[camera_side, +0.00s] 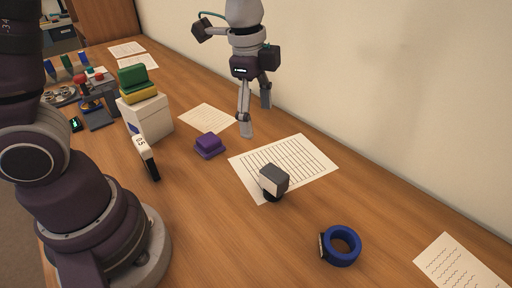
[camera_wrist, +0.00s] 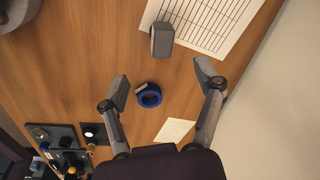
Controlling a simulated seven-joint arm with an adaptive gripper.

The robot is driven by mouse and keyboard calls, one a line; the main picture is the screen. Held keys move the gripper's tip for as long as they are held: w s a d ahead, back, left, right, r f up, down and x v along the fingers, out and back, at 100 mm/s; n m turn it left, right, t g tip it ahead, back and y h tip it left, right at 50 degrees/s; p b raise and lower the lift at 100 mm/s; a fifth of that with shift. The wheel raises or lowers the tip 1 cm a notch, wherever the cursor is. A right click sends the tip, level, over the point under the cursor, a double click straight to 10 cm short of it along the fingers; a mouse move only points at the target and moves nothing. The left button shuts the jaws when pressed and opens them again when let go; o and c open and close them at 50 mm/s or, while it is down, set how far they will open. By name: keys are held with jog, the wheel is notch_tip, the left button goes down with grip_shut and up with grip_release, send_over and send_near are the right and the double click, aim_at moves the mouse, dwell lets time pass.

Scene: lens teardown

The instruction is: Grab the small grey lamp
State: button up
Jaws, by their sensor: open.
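The small grey lamp (camera_side: 273,180) has a boxy grey head with a pale front face and a dark base. It stands on the table at the near edge of a sheet of lined paper (camera_side: 300,160). In the wrist view the lamp (camera_wrist: 162,40) shows as a grey block at top centre, beyond the fingertips. My gripper (camera_side: 256,115) is open and empty, well above the table, up and slightly left of the lamp in the side view. In the wrist view my gripper's fingers (camera_wrist: 164,82) are spread wide, with the lamp outside them.
A blue tape roll (camera_side: 341,247) lies right of the lamp; the wrist view shows it (camera_wrist: 149,95) between the fingers. A purple block (camera_side: 209,145), a white device (camera_side: 146,157) and a white box (camera_side: 147,117) bearing green and yellow blocks stand left. A wall (camera_side: 400,110) borders the table.

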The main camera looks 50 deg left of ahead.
aim_at(274, 172)
jog(key=f+m, duration=0.1)
jog(key=w+d+f+m+g, duration=0.1)
jog(key=f, duration=0.1)
jog(key=w+d+f+m, duration=0.1)
jog(key=m, duration=0.1)
jog(key=shift+f, duration=0.25)
jog(key=f, duration=1)
jog(key=shift+w+d, duration=0.1)
jog(key=shift+w, duration=0.1)
grip_shut()
